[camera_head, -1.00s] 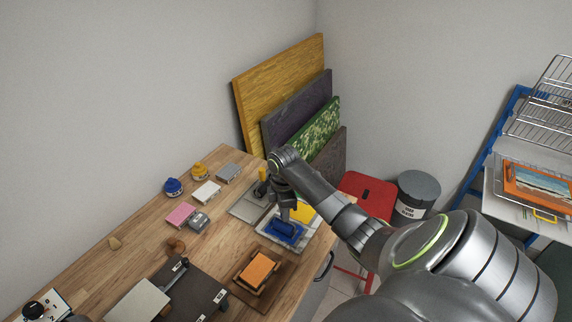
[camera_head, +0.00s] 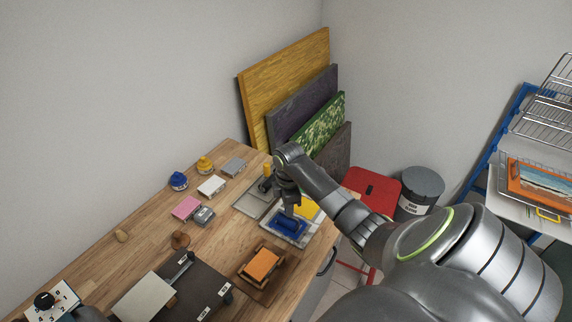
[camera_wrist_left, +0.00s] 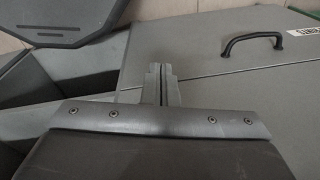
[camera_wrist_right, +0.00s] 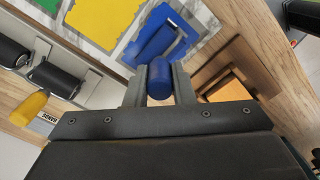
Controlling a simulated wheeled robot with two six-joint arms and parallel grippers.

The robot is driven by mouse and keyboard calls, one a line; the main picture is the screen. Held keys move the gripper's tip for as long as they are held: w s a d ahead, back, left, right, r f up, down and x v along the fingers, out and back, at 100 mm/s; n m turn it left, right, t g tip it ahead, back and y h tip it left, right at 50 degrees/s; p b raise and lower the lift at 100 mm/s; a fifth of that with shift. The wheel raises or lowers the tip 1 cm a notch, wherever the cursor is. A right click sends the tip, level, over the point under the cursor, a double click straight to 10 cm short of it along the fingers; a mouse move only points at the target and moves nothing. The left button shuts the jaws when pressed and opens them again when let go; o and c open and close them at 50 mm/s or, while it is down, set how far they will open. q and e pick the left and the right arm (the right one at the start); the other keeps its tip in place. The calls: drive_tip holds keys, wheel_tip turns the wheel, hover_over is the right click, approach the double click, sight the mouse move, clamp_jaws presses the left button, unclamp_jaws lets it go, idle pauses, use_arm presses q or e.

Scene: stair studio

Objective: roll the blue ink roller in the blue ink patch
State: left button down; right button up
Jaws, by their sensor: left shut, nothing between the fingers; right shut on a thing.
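The blue ink roller shows its blue handle (camera_wrist_right: 159,78) in the right wrist view, between the fingers of my right gripper (camera_wrist_right: 160,88), which is shut on it. In the head view my right gripper (camera_head: 289,204) points down over the blue ink patch (camera_head: 287,228) on the ink slab (camera_head: 265,229). I cannot tell whether the roller touches the ink. My left gripper (camera_wrist_left: 161,80) is shut and empty, beside a grey cabinet front.
A yellow ink patch (camera_wrist_right: 100,18) lies beside the blue one. Black rollers (camera_wrist_right: 52,78), one with a yellow handle, lie on a grey tray. An orange block (camera_head: 262,264) sits on a wooden holder near the slab. Ink pots and small blocks stand farther left.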

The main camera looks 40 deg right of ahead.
drive_tip(key=shift+w+d+p, duration=0.1)
drive_tip(key=shift+d+p, duration=0.3)
drive_tip(key=shift+p, duration=0.1)
drive_tip(key=shift+s+a+f+p, duration=0.1)
drive_tip(key=shift+s+a+p, duration=0.15)
drive_tip(key=shift+a+p, duration=0.4)
drive_tip(key=shift+s+a+p, duration=0.25)
drive_tip(key=shift+a+p, duration=0.1)
drive_tip(key=shift+a, duration=0.5)
wheel_tip(320, 180, up, 7)
idle(0.7)
drive_tip(key=shift+w+d, duration=0.1)
